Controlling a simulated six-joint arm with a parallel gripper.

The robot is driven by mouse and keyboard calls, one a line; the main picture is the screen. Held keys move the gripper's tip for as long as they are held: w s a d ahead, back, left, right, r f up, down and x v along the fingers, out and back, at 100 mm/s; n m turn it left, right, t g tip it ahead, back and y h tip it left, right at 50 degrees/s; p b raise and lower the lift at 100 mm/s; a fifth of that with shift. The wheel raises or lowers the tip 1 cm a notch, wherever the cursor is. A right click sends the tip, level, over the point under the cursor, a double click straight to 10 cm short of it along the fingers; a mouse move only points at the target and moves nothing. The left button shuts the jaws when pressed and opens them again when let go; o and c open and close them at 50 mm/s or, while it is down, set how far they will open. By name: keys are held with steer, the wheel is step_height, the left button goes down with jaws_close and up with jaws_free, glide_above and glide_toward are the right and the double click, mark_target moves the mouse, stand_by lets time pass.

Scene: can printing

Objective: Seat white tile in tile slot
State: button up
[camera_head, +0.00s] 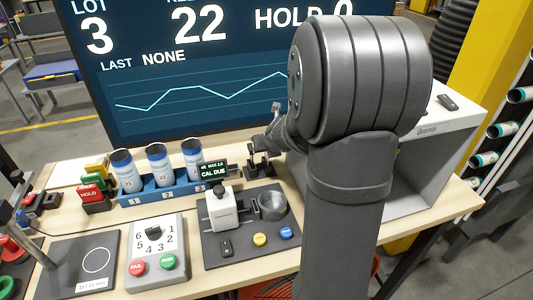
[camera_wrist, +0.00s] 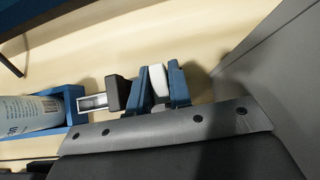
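My gripper's two blue fingers (camera_wrist: 161,88) show in the wrist view, with a small white tile (camera_wrist: 158,82) between them. They appear closed on its sides, and the lower part of the tile is hidden. Just left of the fingers is a dark block (camera_wrist: 116,93), with a metallic frame (camera_wrist: 91,102) beside it. In the head view my gripper is behind the dark mat, right of the small display, mostly covered by my arm. I cannot make out the tile slot clearly in either view.
A blue rack (camera_head: 165,193) holds three cans left of the small CAL DUE display (camera_head: 213,171). A white device (camera_head: 221,209) and a metal cup (camera_head: 271,206) stand on the dark mat (camera_head: 245,255). A grey booth (camera_head: 431,150) stands at right.

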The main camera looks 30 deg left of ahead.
jaws_close()
steer(key=shift+r, duration=0.1)
step_height(320, 180, up, 35)
stand_by(1.6)
stand_by(0.5)
